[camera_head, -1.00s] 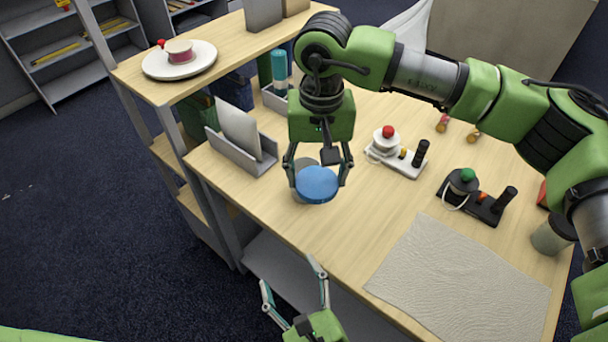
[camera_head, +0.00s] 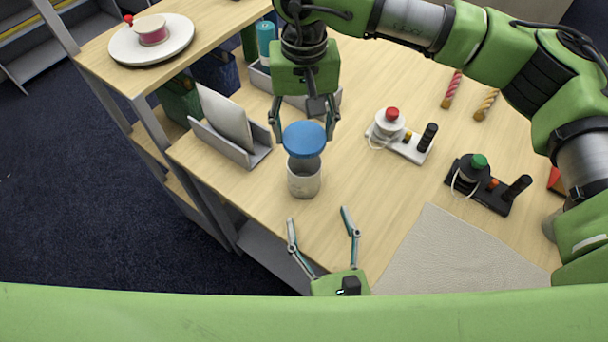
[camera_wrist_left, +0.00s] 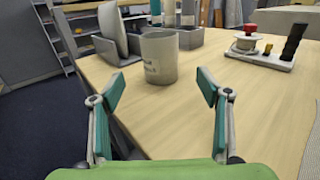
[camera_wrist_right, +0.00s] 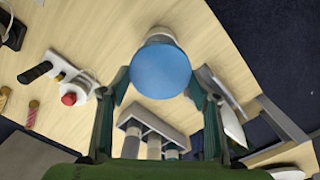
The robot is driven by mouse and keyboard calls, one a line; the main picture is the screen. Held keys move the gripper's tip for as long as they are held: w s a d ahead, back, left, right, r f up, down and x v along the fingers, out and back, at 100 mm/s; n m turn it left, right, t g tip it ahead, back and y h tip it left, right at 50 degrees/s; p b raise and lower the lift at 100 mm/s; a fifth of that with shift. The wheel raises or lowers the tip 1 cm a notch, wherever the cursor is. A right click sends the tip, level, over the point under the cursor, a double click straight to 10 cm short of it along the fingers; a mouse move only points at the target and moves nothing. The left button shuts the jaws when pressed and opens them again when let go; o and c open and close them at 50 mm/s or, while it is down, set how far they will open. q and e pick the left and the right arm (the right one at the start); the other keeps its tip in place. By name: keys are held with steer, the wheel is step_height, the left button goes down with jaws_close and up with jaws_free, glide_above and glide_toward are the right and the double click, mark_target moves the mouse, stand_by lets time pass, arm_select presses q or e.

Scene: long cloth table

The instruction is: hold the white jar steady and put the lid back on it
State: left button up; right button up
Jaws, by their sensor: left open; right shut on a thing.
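The white jar (camera_head: 304,184) stands upright on the wooden table near its front left edge. It also shows in the left wrist view (camera_wrist_left: 159,58), with blurred dark lettering on its side. My right gripper (camera_head: 304,124) is shut on the blue lid (camera_head: 304,140) and holds it above and slightly behind the jar's mouth. In the right wrist view the lid (camera_wrist_right: 160,72) hides most of the jar (camera_wrist_right: 160,36). My left gripper (camera_head: 319,217) is open and empty in front of the jar, its fingers pointing towards it without touching.
A grey holder (camera_head: 215,142) with a white panel stands left of the jar. A white device with a red knob (camera_head: 390,119) and a black one with a green knob (camera_head: 473,172) stand to the right. A grey cloth (camera_head: 450,252) lies front right.

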mark_target(309, 186)
arm_select(q)
steer(key=x, duration=1)
steer(key=shift+w, duration=0.4)
arm_select(e)
steer(key=shift+s, duration=0.1)
arm_select(q)
steer(key=c, duration=1.7)
arm_select(e)
steer(key=shift+f, duration=2.45)
steer(key=shift+f, duration=0.9)
steer(key=shift+f, duration=0.5)
